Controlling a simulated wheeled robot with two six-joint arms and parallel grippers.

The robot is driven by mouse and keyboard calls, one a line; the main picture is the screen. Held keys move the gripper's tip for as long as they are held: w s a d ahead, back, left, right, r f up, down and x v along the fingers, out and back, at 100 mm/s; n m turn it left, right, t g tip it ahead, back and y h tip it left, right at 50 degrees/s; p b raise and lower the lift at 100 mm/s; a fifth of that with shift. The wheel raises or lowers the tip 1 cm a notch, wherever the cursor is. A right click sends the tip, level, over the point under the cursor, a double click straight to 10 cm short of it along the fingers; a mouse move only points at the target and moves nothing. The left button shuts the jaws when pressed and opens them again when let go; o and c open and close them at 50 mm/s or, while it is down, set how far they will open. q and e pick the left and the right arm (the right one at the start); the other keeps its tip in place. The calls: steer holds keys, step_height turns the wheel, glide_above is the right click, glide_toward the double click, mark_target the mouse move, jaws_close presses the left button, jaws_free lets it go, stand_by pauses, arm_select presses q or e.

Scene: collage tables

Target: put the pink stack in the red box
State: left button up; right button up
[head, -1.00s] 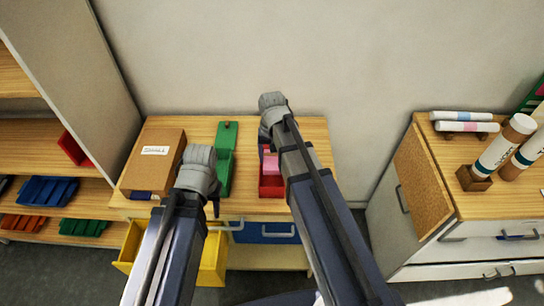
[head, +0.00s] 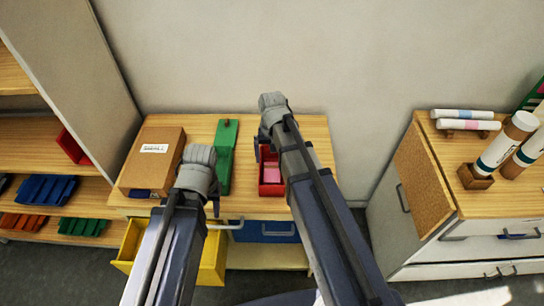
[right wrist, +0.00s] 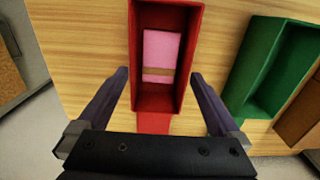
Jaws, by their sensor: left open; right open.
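The pink stack (right wrist: 162,52), with a tan band across it, lies inside the red box (right wrist: 139,85) in the right wrist view. In the head view, the pink stack (head: 270,175) shows on the floor of the red box (head: 272,190), partly hidden by my right arm. My right gripper (right wrist: 160,78) is open and empty, its fingers spread above and to either side of the box's near part. My left gripper (head: 197,182) is over the table's front left, open, its fingers mostly hidden by its own wrist.
A brown carton (head: 152,165) is further left on the wooden table (head: 315,135). A yellow drawer (head: 214,258) stands open below. A cabinet (head: 400,185) is at right.

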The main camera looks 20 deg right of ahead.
step_height(320, 180, up, 8)
steer(key=p, duration=0.7)
steer(key=shift+f+p, duration=0.15)
steer(key=shift+p, duration=0.15)
steer(key=s+a+f+n+b, duration=0.2)
steer(key=s+a+n, duration=0.1)
steer(key=s+a, duration=0.2)
steer(key=s+a+f+n+h+b, duration=0.1)
steer(key=s+a+f+n+b, duration=0.2)
steer(key=s, duration=0.6)
steer(key=a+n, duration=0.1)
steer(key=a, duration=0.1)
steer(key=shift+s+a, duration=0.15)
steer(key=shift+a, duration=0.15)
